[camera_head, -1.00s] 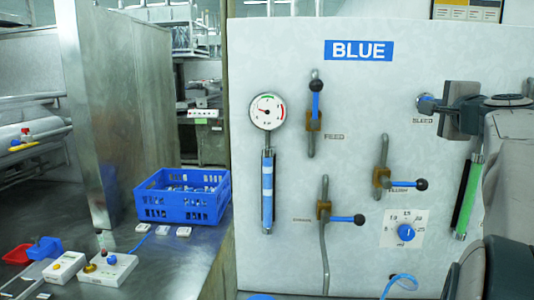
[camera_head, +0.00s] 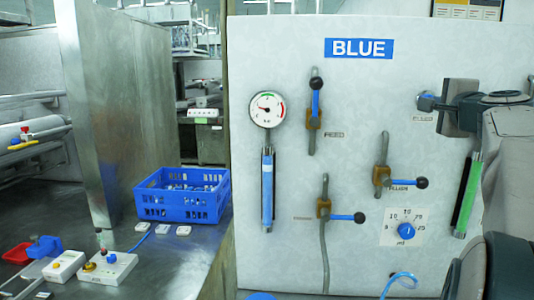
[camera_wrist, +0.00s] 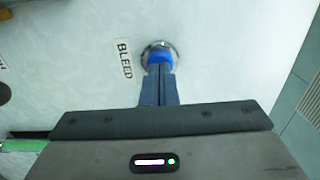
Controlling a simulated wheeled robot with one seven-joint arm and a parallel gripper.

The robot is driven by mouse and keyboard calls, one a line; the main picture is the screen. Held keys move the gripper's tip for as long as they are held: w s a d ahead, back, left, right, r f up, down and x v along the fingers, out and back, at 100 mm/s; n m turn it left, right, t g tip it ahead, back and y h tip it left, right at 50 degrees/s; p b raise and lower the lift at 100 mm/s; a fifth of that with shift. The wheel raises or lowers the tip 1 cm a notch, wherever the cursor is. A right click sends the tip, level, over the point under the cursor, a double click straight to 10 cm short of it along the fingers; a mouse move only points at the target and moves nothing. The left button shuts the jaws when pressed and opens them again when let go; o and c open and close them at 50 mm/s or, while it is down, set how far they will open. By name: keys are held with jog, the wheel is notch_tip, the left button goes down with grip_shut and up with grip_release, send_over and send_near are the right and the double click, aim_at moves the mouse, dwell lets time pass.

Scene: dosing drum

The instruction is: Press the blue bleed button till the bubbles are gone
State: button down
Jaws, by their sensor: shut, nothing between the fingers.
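The blue bleed button (camera_head: 425,101) sits in a metal ring at the upper right of the pale panel, above the BLEED label. It also shows in the wrist view (camera_wrist: 160,54), with the label to its left. My gripper (camera_head: 437,102) is shut and empty, its fingertips pointing at the button. In the wrist view the closed fingertips (camera_wrist: 160,70) overlap the button's lower edge and seem to meet it; how far it is pressed cannot be told. The blue sight tube (camera_head: 267,190) hangs below the round gauge (camera_head: 267,109); single bubbles are too small to make out.
Several levers with black knobs (camera_head: 360,217) stick out from the panel. A blue dial (camera_head: 405,230) and a green tube (camera_head: 467,195) are at the right, near my arm. A blue crate (camera_head: 183,205) and small control boxes (camera_head: 107,268) stand on the metal bench.

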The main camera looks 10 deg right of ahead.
jog(key=shift+s+a, duration=0.1)
jog(key=shift+s, duration=0.25)
jog(key=shift+w, duration=0.3)
jog(key=shift+w+d, duration=0.2)
jog(key=shift+w, duration=0.35)
jog(key=shift+s, duration=0.1)
jog(key=shift+b+v, duration=0.4)
jog(key=shift+v, duration=0.4)
